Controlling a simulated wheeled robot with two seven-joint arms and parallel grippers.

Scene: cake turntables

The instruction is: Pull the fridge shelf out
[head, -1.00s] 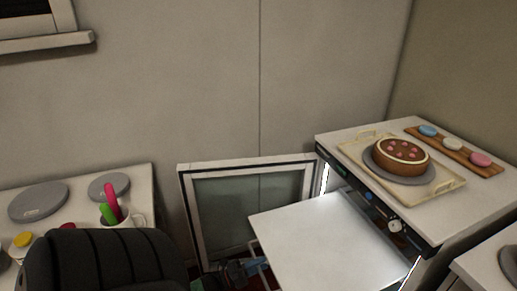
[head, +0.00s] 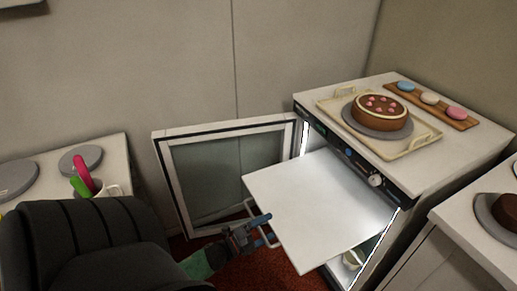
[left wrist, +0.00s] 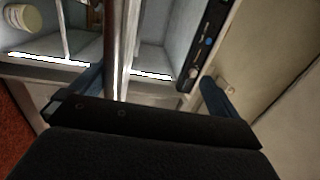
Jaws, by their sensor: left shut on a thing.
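The fridge shelf (head: 310,205) is a flat white panel that sticks out well past the front of the fridge (head: 365,265), in the head view. A thin metal handle (head: 249,205) runs along its outer edge. My left gripper (head: 265,229) is at this handle and shut on it; its fingers partly hide the bar. In the left wrist view, the two fingers of my left gripper (left wrist: 150,92) stand on either side of the shelf's edge, seen as a narrow dark strip. My right gripper is not in view.
The glass fridge door (head: 225,175) stands open left of the shelf. A small cup (head: 353,259) is inside below the shelf. A counter (head: 115,150) stands left.

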